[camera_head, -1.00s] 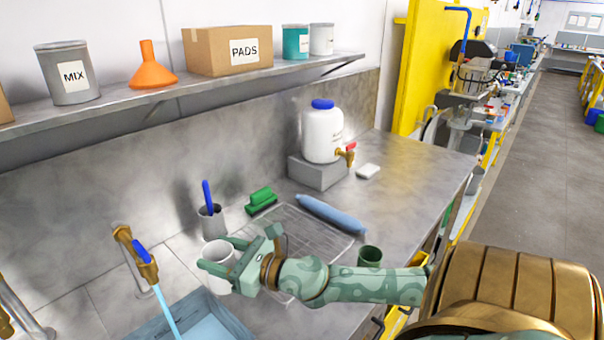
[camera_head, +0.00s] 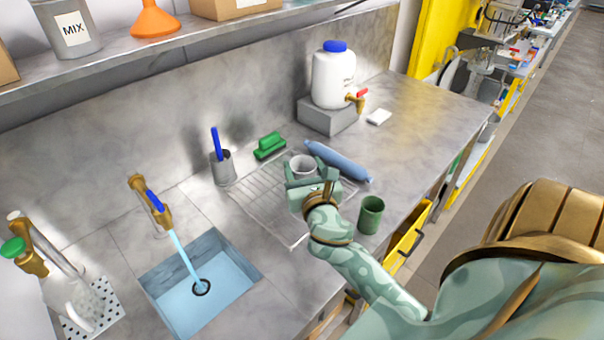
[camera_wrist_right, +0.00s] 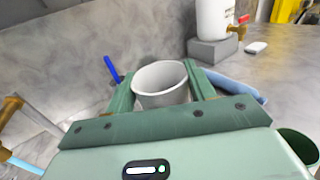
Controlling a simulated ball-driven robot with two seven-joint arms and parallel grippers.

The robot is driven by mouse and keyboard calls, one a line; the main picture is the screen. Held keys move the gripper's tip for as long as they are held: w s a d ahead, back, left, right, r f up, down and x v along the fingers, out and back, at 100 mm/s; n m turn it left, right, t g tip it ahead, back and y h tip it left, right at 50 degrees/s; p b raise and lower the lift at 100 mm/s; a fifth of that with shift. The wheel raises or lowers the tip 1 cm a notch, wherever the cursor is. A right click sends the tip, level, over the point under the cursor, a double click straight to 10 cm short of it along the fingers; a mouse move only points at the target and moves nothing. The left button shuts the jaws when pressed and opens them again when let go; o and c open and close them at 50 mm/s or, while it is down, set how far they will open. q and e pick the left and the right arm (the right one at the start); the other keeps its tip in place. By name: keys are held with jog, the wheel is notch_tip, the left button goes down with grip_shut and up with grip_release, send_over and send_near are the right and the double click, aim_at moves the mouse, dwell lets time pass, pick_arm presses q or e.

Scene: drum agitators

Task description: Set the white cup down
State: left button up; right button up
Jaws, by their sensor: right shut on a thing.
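The white cup (camera_head: 303,164) is upright between the fingers of my right gripper (camera_head: 312,180) in the head view, over the wire drying rack (camera_head: 262,200). In the right wrist view the cup (camera_wrist_right: 161,82) shows its open, empty-looking mouth, with one green finger on each side. My right gripper (camera_wrist_right: 160,92) is shut on it. The cup's base is hidden by the gripper, so I cannot tell whether it touches the rack. My left gripper is not in view.
A blue bottle-like roll (camera_head: 338,161) lies just right of the cup. A green cup (camera_head: 371,214) stands near the counter's front edge. A green sponge (camera_head: 269,145) and a holder with a blue-handled brush (camera_head: 222,167) stand behind. The sink (camera_head: 200,282) with running water is at left.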

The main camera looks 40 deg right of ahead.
aim_at(306, 168)
jog(key=w+d+f, duration=0.2)
jog(key=w, duration=0.1)
jog(key=w+d+b, duration=0.1)
jog(key=shift+w+d+f, duration=0.15)
jog(key=shift+d+f, duration=0.2)
jog(key=shift+f, duration=0.05)
jog(key=w+d+f+b, duration=0.1)
jog(key=f+b, duration=0.1)
jog(key=f, duration=0.1)
jog(key=w+d+f+b, duration=0.1)
jog(key=f, duration=0.2)
jog(key=w+f+b, duration=0.1)
jog(key=f+b, duration=0.1)
jog(key=shift+w+d+f+b, duration=0.15)
jog(key=shift+d+f+b, duration=0.2)
jog(key=shift+d+f, duration=0.05)
jog(key=shift+r, duration=0.1)
jog(key=shift+r, duration=0.1)
jog(key=shift+f, duration=0.2)
jog(key=o, duration=1)
jog(key=shift+c, duration=0.2)
